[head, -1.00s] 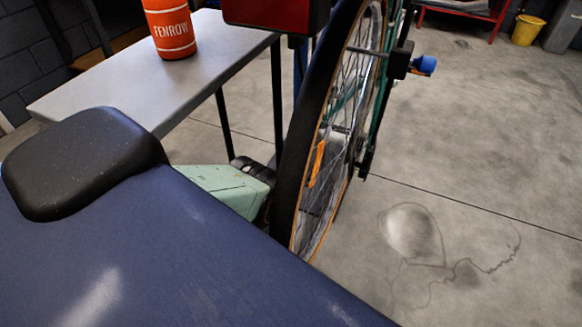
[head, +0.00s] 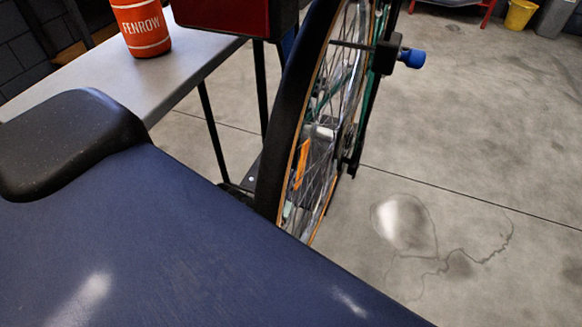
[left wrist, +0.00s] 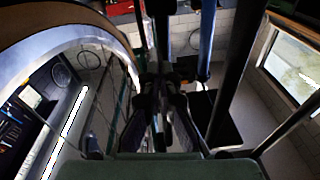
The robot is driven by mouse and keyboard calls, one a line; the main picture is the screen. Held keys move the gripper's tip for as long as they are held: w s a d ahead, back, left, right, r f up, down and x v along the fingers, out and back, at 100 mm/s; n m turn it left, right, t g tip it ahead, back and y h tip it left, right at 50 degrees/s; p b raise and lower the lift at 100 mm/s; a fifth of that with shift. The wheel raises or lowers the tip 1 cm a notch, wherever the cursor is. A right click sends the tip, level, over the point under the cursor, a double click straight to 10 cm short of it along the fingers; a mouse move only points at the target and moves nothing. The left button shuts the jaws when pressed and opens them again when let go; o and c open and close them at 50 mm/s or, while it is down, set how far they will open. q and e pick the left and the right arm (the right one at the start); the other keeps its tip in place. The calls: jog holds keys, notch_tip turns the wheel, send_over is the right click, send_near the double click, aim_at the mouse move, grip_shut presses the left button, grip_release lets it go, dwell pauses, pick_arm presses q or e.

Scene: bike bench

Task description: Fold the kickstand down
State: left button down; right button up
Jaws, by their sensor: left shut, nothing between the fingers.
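The bicycle's wheel (head: 305,130), with a black tyre and tan rim, stands upright in the middle of the head view. A green frame part shows through its spokes. I cannot pick out the kickstand in either view; several dark bars crowd the left wrist view. My left gripper (left wrist: 161,105) is in the middle of the left wrist view, its dark fingers together with nothing visible between them. In the head view the wheel and the large blue surface hide most of the left arm; only small pale parts show through the spokes. My right gripper is in neither view.
A grey table (head: 180,85) with an orange FENROW bottle (head: 141,28) stands left of the wheel. A red-fronted box (head: 228,15) is at the top. A blue knob (head: 411,58) sticks out right of the wheel.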

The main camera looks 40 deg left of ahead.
pick_arm(q)
jog(key=shift+s, duration=0.1)
dwell(0.6)
jog(key=v, duration=1.1)
jog(key=shift+s, duration=0.4)
jog(key=shift+f, duration=0.1)
